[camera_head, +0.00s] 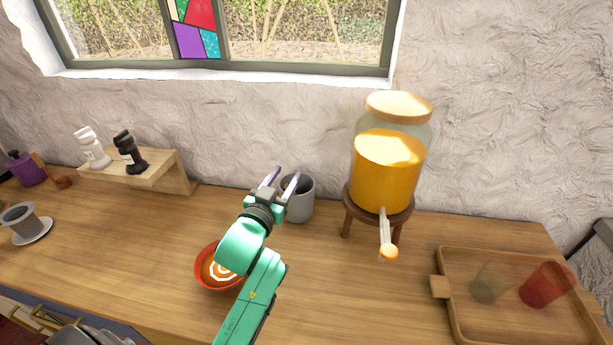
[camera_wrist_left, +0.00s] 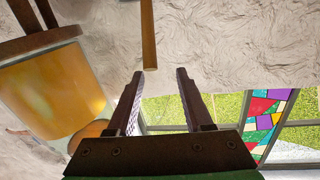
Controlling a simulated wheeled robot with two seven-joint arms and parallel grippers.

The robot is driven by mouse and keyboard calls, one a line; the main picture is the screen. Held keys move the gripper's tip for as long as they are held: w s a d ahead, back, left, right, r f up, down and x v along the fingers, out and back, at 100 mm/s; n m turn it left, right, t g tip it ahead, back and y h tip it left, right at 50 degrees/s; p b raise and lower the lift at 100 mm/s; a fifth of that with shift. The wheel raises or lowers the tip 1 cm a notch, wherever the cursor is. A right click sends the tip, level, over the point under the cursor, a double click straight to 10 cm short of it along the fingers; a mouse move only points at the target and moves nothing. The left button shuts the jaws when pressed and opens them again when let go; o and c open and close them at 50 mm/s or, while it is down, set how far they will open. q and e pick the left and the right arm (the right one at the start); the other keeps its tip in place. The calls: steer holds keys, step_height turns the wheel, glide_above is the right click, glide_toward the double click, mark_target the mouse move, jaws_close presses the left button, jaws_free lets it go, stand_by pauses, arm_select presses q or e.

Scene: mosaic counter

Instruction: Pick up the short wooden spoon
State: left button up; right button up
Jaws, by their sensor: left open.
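A thin upright wooden handle (camera_wrist_left: 148,38), which looks like the wooden spoon, comes down from the top of the upside-down left wrist view. Its end lies close to the gap between my fingertips, a little left of the middle; I cannot tell the depth between them. I cannot make it out in the head view. My left gripper (camera_head: 282,178) is open and empty beside the grey cup (camera_head: 300,204), partly covering it. In the left wrist view its two fingers (camera_wrist_left: 160,74) stand apart. The spoon's other end is out of view. My right gripper is not in view.
A juice dispenser (camera_head: 388,170) on a wooden stand is right of the cup. A red bowl (camera_head: 206,279) sits partly under my arm. A tray (camera_head: 455,312) with two cups is at the right. A small shelf (camera_head: 164,176) holds two bottles. The wall and window are behind.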

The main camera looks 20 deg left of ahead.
arm_select(q)
steer(key=shift+w+f, duration=0.15)
steer(key=shift+w, duration=0.2)
step_height(320, 180, down, 7)
steer(key=s, duration=0.2)
steer(key=w, duration=0.4)
steer(key=w+p, duration=0.1)
steer(key=w, duration=0.2)
steer(key=shift+w+a, duration=0.1)
steer(key=shift+a, duration=0.2)
steer(key=shift+w, duration=0.5)
jaws_close()
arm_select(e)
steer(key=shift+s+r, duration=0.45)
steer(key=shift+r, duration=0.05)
